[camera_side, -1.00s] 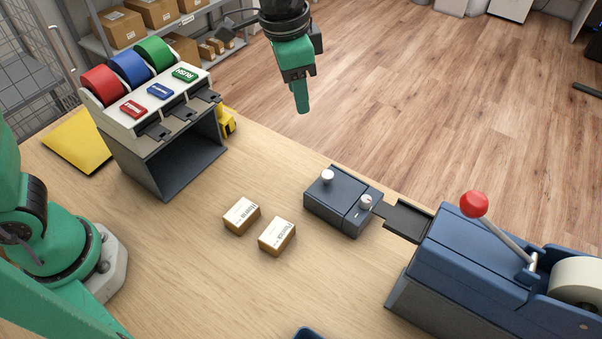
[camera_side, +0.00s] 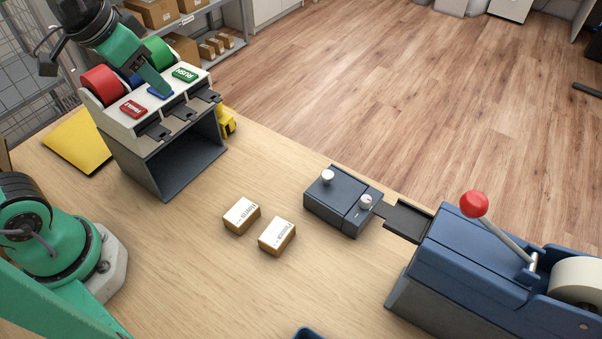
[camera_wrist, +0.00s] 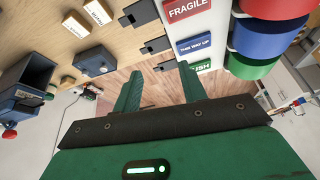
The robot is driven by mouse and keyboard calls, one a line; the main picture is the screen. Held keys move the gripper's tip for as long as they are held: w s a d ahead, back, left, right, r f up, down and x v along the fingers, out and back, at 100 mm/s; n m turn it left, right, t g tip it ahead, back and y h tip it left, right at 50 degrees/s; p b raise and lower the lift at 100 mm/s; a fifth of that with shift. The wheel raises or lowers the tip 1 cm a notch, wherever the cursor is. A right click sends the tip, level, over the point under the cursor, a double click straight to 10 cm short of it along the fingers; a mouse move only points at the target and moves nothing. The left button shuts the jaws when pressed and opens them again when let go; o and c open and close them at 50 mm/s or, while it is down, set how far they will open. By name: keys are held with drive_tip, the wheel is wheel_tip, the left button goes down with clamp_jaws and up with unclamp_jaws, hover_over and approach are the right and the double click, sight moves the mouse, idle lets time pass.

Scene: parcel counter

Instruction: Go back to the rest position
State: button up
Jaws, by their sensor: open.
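My gripper (camera_side: 164,92) is green and shows at the upper left in the side view, in front of or above the label dispenser (camera_side: 150,155) with its red, blue and green rolls. From the side it overlaps the blue roll and reaches down toward the blue label plate; I cannot tell whether it touches. In the wrist view the two fingers of my gripper (camera_wrist: 158,84) stand apart with nothing between them. The blue "THIS WAY UP" plate (camera_wrist: 194,43) is just beyond the fingertips, between the red FRAGILE plate (camera_wrist: 187,8) and the partly hidden green RUSH plate (camera_wrist: 202,66).
Two small labelled boxes (camera_side: 241,215) (camera_side: 277,236) lie on the wooden counter (camera_side: 180,270). A dark-blue device with knobs (camera_side: 340,203) and a blue tape machine with a red-balled lever (camera_side: 474,204) stand to the right. A yellow pad (camera_side: 77,140) lies left of the dispenser.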

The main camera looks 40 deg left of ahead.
drive_tip(key=shift+n+t+y, duration=0.3)
drive_tip(key=shift+n+t, duration=0.1)
drive_tip(key=shift+n, duration=0.5)
drive_tip(key=shift+s+a+f, duration=0.35)
drive_tip(key=shift+s+a, duration=0.15)
drive_tip(key=shift+s, duration=0.2)
drive_tip(key=shift+s+a+f, duration=0.35)
drive_tip(key=shift+s+a, duration=0.1)
drive_tip(key=shift+s, duration=0.3)
drive_tip(key=shift+s+a+f, duration=0.35)
drive_tip(key=shift+s+a, duration=0.15)
drive_tip(key=shift+s, duration=0.2)
